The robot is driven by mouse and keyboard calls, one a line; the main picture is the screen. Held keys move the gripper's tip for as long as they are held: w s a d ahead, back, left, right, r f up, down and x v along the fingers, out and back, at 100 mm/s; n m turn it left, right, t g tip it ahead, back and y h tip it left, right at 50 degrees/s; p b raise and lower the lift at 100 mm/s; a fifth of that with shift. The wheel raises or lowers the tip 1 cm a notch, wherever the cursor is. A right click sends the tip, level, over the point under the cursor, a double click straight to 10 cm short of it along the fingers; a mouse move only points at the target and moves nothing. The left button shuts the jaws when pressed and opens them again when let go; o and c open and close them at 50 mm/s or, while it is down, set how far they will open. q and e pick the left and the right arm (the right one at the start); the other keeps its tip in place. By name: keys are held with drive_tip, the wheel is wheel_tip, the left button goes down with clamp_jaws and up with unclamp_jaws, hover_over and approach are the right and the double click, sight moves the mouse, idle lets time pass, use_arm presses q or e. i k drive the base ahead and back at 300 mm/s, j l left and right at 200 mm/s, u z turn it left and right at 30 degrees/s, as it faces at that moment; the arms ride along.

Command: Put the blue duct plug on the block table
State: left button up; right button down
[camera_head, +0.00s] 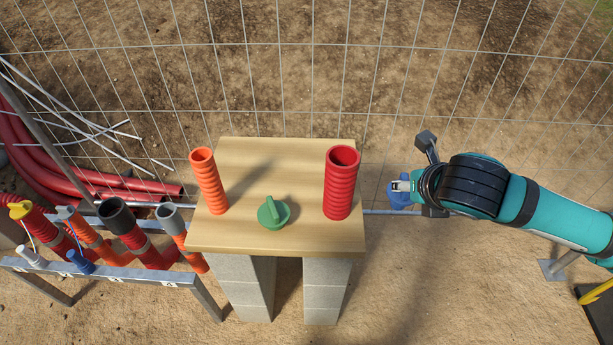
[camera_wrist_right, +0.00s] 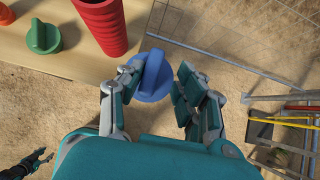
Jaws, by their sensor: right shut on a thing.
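The blue duct plug (camera_head: 398,197) is in my right gripper (camera_head: 425,180), in the air just right of the block table. In the right wrist view the plug's round blue disc and raised grip (camera_wrist_right: 152,76) show between the fingers of my right gripper (camera_wrist_right: 150,88). The block table has a wooden top (camera_head: 235,238) on grey block legs (camera_head: 322,290). What seems to be my left gripper (camera_wrist_right: 38,160) shows small at the lower left of the right wrist view; its jaws are unclear.
On the tabletop stand an orange corrugated pipe (camera_head: 209,183), a red corrugated pipe (camera_head: 341,185) near the right edge and a green plug (camera_head: 272,213). A metal rack (camera_head: 150,278) with several ducts is at left. A wire fence (camera_head: 300,90) runs behind. The tabletop's back middle is clear.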

sight(281, 185)
drive_tip(key=i+j+z, duration=0.15)
drive_tip(key=j+z, duration=0.2)
drive_tip(key=j, duration=0.45)
drive_tip(key=i+j+z, duration=0.1)
drive_tip(key=j+z, duration=0.2)
drive_tip(key=j, duration=1.8)
drive_tip(key=i+z, duration=0.05)
